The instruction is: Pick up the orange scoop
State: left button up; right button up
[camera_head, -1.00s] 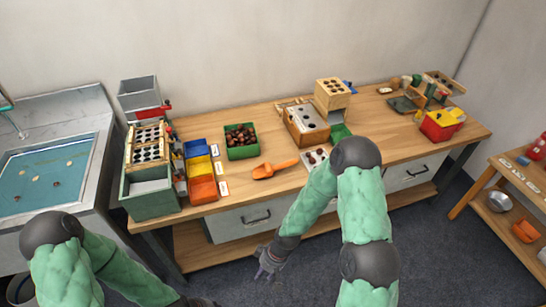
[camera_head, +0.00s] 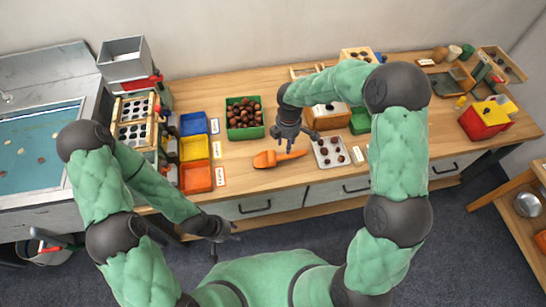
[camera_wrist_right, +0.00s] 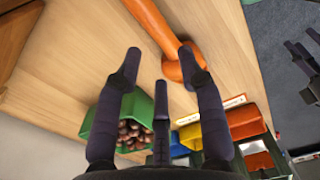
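The orange scoop (camera_head: 265,159) lies on the wooden workbench in the head view, its bowl to the left and its handle to the right. My right gripper (camera_head: 289,146) hangs just above the scoop's handle, open and empty. In the right wrist view the scoop (camera_wrist_right: 153,22) shows beyond the spread dark fingers of this gripper (camera_wrist_right: 159,60); its bowl is partly hidden behind a finger. I cannot tell the exact gap to the handle. My left gripper (camera_head: 225,240) is low in front of the bench, empty, with its fingers spread.
A green bin (camera_head: 244,131) of chestnuts stands behind the scoop. Blue (camera_head: 194,123), yellow (camera_head: 195,148) and orange (camera_head: 196,177) bins are at its left. A white tray (camera_head: 345,159) with chestnuts lies to its right. The bench top (camera_head: 250,182) in front is clear.

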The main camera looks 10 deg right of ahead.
aim_at(280, 157)
notch_tip(280, 157, down, 3)
jog(key=shift+w+f+b, duration=0.1)
jog(key=shift+f+b, duration=0.05)
jog(key=shift+b, duration=0.2)
notch_tip(280, 157, down, 5)
jog(key=shift+f+b, duration=0.15)
jog(key=shift+b, duration=0.75)
grip_shut()
